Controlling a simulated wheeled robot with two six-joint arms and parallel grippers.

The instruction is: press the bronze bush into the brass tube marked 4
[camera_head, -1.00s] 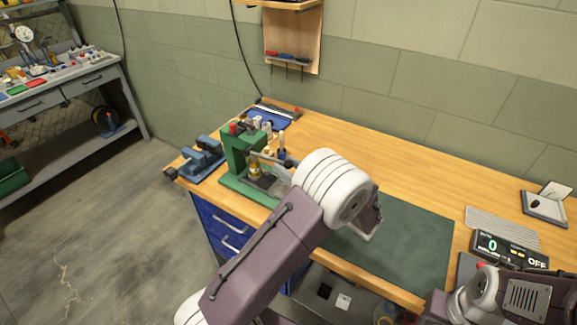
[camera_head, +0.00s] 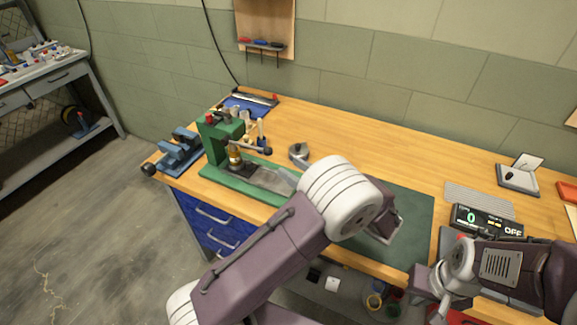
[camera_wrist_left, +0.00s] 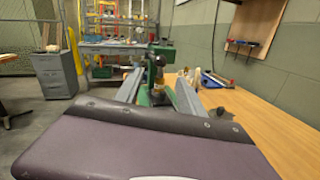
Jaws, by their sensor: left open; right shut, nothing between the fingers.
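A green press (camera_head: 222,142) stands at the left of the wooden bench. A brass-coloured cylinder (camera_head: 235,158) stands upright under its ram; I cannot read a number or tell whether tube and bush are both there. The press also shows ahead in the left wrist view (camera_wrist_left: 163,54). My left gripper (camera_wrist_left: 155,90) is open and empty, its two grey fingers pointing at the press. In the head view my left arm hides most of it. My right gripper (camera_head: 436,291) is shut and empty at the bench's front right.
Small cylindrical parts (camera_head: 250,117) and a blue tray stand behind the press. A blue vise (camera_head: 180,152) is left of it, and a round grey piece (camera_head: 299,153) right of it. A green mat (camera_head: 412,215) and a display (camera_head: 487,220) lie right. The bench's back middle is clear.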

